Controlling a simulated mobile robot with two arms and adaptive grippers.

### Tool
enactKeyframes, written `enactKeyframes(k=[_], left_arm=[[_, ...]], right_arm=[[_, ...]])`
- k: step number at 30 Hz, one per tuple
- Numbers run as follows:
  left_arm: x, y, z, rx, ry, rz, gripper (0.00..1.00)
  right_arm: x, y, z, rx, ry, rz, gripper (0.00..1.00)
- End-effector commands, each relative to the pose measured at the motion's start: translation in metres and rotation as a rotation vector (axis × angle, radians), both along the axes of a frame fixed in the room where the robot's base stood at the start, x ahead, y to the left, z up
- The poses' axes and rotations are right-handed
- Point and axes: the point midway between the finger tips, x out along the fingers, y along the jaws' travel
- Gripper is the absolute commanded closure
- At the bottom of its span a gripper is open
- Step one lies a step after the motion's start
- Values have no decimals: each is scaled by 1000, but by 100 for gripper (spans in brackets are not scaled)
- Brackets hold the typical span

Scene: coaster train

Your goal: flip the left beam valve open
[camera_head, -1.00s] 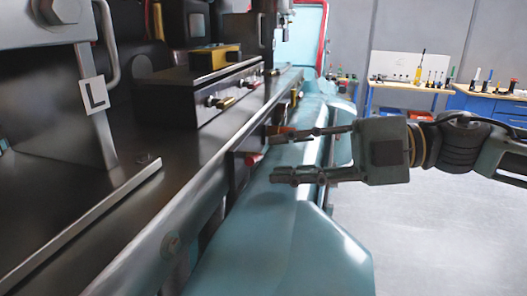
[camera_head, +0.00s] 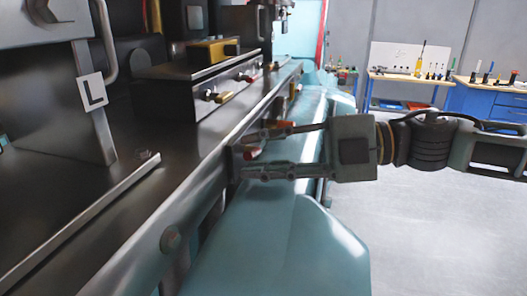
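My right gripper (camera_head: 246,155) comes in from the right, with its two fingers spread open one above the other. The fingertips reach the side of the dark beam (camera_head: 205,170). A small red piece (camera_head: 253,153), probably a valve handle, shows between the open fingers; I cannot tell whether they touch it. An orange handle-like piece (camera_head: 284,124) shows just above the upper finger and partly behind it. Which of these is the left beam valve is not clear. A white plate marked L (camera_head: 93,93) is on the upright at left. My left gripper is out of view.
A black block with small brass and red fittings (camera_head: 225,92) sits on the beam's top. A teal panel (camera_head: 285,240) lies below my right gripper. A workbench (camera_head: 415,79) and blue cabinet (camera_head: 490,100) stand far back. Grey floor at right is clear.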

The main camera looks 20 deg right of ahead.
Motion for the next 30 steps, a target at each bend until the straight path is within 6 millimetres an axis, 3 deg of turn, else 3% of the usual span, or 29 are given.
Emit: enactKeyframes(k=[8, 16, 24, 30], left_arm=[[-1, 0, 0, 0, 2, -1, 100], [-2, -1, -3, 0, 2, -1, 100], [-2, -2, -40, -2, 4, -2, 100], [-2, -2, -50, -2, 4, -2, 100]], right_arm=[[0, 0, 0, 0, 0, 0, 100], [0, 0, -1, -6, -10, 0, 100], [-2, 1, -12, -128, -194, 1, 100], [-3, 1, -12, -191, -284, 0, 100]])
